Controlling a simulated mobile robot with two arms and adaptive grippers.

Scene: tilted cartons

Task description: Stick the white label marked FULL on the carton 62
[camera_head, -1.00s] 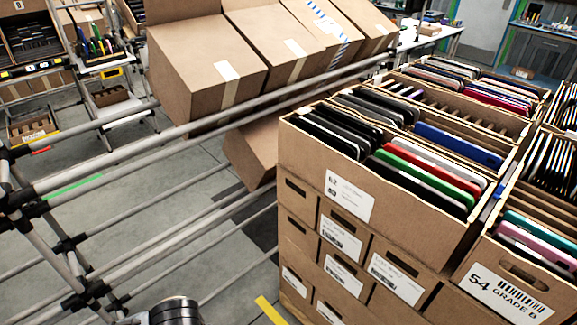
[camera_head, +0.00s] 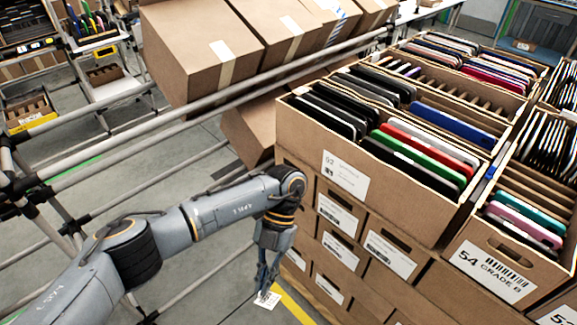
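The carton marked 62 (camera_head: 402,208) is the open brown box on top of the stack at centre right, filled with upright devices. A white printed label (camera_head: 345,175) is on its front face; its number is blurred now but reads 62 in the earlier frame. My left gripper (camera_head: 268,287) points down in front of the stack, lower than this carton and to its left. It is shut on a small white label (camera_head: 267,299) at its fingertips. The print on that label is too small to read. My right gripper is out of view.
The carton marked 54 (camera_head: 450,285) stands at the right. A tubular rack (camera_head: 200,110) with tilted cartons (camera_head: 200,55) runs along the left and back. Labelled cartons (camera_head: 341,250) are stacked below carton 62. A yellow floor line (camera_head: 297,307) lies near my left gripper.

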